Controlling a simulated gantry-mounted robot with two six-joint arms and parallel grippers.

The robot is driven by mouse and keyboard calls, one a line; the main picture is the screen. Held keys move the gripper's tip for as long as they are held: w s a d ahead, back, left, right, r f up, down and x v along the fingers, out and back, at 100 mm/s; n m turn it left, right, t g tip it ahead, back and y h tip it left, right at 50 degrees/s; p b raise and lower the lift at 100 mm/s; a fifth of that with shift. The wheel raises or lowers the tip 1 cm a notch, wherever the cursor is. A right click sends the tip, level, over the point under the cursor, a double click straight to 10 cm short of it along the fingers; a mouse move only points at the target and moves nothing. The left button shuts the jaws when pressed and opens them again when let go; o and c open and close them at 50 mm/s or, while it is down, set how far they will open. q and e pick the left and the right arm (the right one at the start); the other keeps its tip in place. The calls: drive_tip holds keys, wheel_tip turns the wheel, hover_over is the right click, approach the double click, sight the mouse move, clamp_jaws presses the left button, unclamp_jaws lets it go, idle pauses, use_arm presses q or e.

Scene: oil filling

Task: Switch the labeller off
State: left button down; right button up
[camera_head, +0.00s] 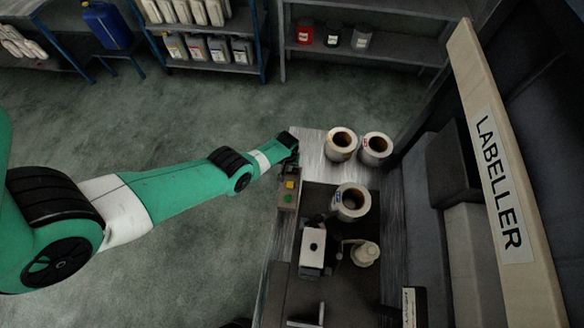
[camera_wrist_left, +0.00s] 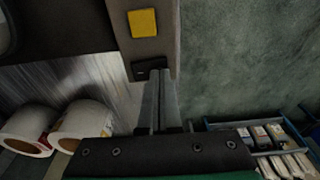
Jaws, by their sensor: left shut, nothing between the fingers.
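The labeller's control box (camera_head: 283,201) stands at the left edge of the bench, with a yellow button (camera_head: 290,185) and a green button (camera_head: 288,199). In the left wrist view the box shows the yellow button (camera_wrist_left: 143,23) and, at its end, a small black switch (camera_wrist_left: 146,67). My left gripper (camera_wrist_left: 160,75) is shut and empty, its fingertips right by the black switch, partly covering it. I cannot tell whether they touch. In the head view the left gripper (camera_head: 291,154) is at the box's far end. My right gripper is not in view.
White label rolls (camera_head: 341,143) stand on the metal bench top beyond and right of the box. The labeller machine (camera_head: 313,250) sits nearer, and a LABELLER sign (camera_head: 497,180) is at right. Shelves with bottles (camera_head: 205,48) line the back. Open floor lies left.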

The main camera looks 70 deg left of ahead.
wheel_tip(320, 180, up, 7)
drive_tip(key=p, duration=0.6)
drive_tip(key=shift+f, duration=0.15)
